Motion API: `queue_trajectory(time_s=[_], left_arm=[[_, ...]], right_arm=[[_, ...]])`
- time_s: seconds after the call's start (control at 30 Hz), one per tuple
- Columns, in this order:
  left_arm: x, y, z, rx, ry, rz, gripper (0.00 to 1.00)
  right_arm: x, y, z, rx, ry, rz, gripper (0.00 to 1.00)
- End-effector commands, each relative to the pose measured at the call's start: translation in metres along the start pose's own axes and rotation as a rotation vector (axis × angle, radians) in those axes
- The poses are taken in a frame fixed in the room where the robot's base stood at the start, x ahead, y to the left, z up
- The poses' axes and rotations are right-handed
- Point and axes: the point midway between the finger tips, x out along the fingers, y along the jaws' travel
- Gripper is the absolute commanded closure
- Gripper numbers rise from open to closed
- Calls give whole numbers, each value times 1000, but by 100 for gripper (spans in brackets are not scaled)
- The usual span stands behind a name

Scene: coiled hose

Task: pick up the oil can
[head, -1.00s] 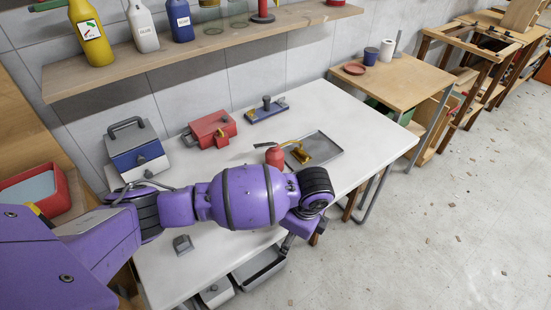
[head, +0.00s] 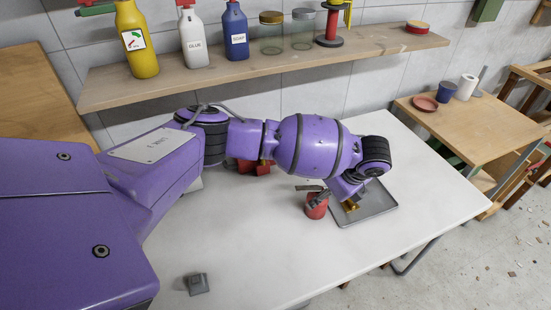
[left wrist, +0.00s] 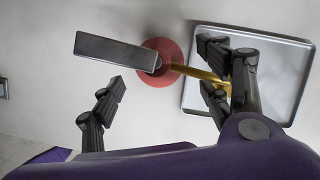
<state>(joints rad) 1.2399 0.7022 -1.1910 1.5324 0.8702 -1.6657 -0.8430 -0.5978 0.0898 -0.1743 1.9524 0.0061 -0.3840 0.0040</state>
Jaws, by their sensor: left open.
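The oil can (head: 315,210) stands upright on the white table, just left of the tray. It has a red body, a grey lever on top and a brass spout reaching right over the tray. In the left wrist view the can (left wrist: 160,76) is seen from above, with its lever pointing left. My left gripper (head: 332,196) is open, close above the can, partly hiding its spout. In the left wrist view the open fingers (left wrist: 162,85) are spread, one left of the can's body and the others over the spout. I cannot tell whether they touch it. My right gripper is not in view.
A grey metal tray (head: 378,208) lies right of the can. A red object (head: 255,168) is partly behind my left arm. A small grey block (head: 196,284) lies on the near table. A shelf (head: 255,77) with bottles and jars runs above the back. The front table is mostly clear.

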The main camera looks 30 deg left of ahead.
Motion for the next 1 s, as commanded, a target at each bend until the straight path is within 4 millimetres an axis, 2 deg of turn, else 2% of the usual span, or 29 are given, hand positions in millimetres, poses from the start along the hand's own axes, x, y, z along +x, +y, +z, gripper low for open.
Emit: queue_trajectory(time_s=[0.17,0.3,0.47,0.63,1.0], left_arm=[[30,3,-2,1,1,8,30],[49,3,-2,0,2,8,30],[56,3,-2,0,2,5,30],[55,2,-1,0,1,3,30],[54,2,-1,0,1,2,78]], right_arm=[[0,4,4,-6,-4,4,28],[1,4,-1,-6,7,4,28],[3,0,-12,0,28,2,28],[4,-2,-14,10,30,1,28],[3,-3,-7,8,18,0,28]])
